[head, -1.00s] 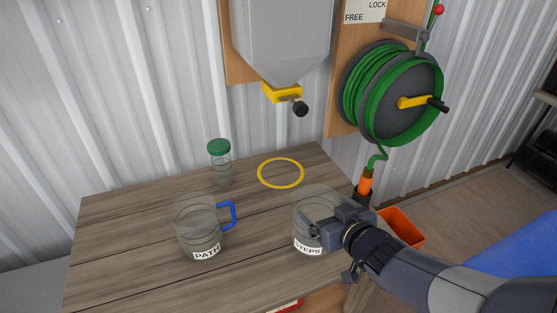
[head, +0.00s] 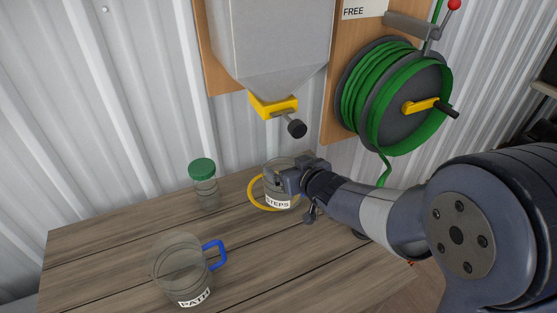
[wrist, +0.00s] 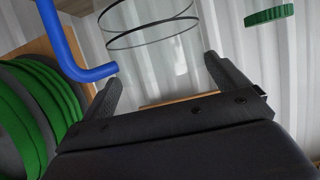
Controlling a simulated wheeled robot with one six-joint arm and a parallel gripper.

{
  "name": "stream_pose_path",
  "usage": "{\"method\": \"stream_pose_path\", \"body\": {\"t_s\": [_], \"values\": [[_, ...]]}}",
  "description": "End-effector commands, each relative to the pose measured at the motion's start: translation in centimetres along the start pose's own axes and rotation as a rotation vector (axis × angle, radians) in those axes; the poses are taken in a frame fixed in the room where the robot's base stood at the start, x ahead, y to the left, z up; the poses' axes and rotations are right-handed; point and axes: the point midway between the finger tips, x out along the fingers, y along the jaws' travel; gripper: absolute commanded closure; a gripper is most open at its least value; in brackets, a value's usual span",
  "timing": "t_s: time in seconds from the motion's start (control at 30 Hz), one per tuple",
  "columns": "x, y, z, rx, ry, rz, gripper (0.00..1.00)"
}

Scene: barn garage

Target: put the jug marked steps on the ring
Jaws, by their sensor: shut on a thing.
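The clear jug marked STEPS (head: 278,203) is upright at the yellow ring (head: 251,191) on the table. The ring shows to the left of and in front of the jug; its right part is hidden. I cannot tell whether the jug's base touches the table or hangs just above it. My gripper (head: 285,179) is shut on the jug from the right. In the wrist view, the jug's clear rim (wrist: 150,31) and blue handle (wrist: 72,48) show beyond the fingers of my gripper (wrist: 170,88).
A clear jug marked PATH (head: 180,268) with a blue handle stands at the front left. A green-lidded jar (head: 204,185) stands left of the ring. A grey hopper with a yellow outlet (head: 274,106) hangs above. A green hose reel (head: 395,95) is at right.

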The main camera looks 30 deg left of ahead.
Motion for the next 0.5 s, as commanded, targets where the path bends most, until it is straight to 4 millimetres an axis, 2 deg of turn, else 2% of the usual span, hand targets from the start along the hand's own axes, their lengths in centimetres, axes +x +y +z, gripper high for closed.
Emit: {"method": "stream_pose_path", "body": {"t_s": [0.03, 0.2, 0.5], "values": [[1.2, -0.1, -0.6, -0.001, 0.001, -0.002, 0.44], [4.2, 0.0, -1.9, 0.0, 0.0, -0.001, 0.44], [6.2, -0.1, -2.7, -0.001, 0.001, -0.001, 0.44]]}}
